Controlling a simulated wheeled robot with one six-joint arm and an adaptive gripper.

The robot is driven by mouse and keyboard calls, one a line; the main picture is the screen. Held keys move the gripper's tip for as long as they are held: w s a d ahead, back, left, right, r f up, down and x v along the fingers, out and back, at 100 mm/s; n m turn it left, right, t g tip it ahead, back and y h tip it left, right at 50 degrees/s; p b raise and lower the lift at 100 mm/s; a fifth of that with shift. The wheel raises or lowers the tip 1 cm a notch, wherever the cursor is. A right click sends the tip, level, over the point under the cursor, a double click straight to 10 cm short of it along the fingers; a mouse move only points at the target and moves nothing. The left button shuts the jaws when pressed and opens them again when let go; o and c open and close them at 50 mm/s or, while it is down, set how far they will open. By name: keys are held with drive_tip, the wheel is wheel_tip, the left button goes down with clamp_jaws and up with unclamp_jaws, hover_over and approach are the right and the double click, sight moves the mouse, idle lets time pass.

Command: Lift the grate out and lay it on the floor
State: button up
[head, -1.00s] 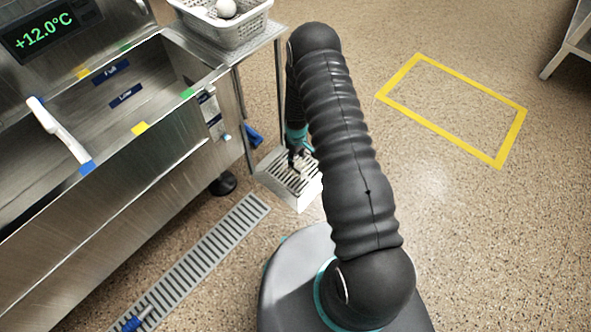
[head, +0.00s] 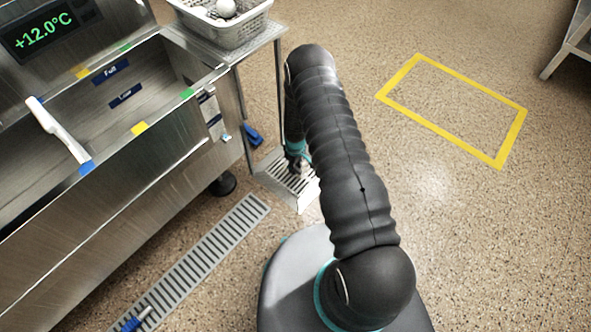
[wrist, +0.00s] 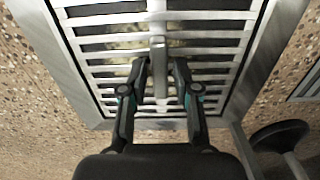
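The grate (head: 291,180) is a set of pale metal slats in a square steel frame low by the sink unit, partly hidden by my arm in the head view. In the wrist view its slats (wrist: 105,45) fill the upper middle, with dark gaps and something pale and lumpy below. A narrow upright-looking metal handle (wrist: 160,72) runs across the middle slats. In the head view my gripper (head: 296,170) is low over the grate.
A yellow taped rectangle (head: 505,146) marks clear floor on the right. A basket (head: 228,32) sits on a side table. A floor drain (head: 205,257) lies in front.

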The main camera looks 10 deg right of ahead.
clamp_jaws()
drive_tip(key=shift+r, duration=0.1)
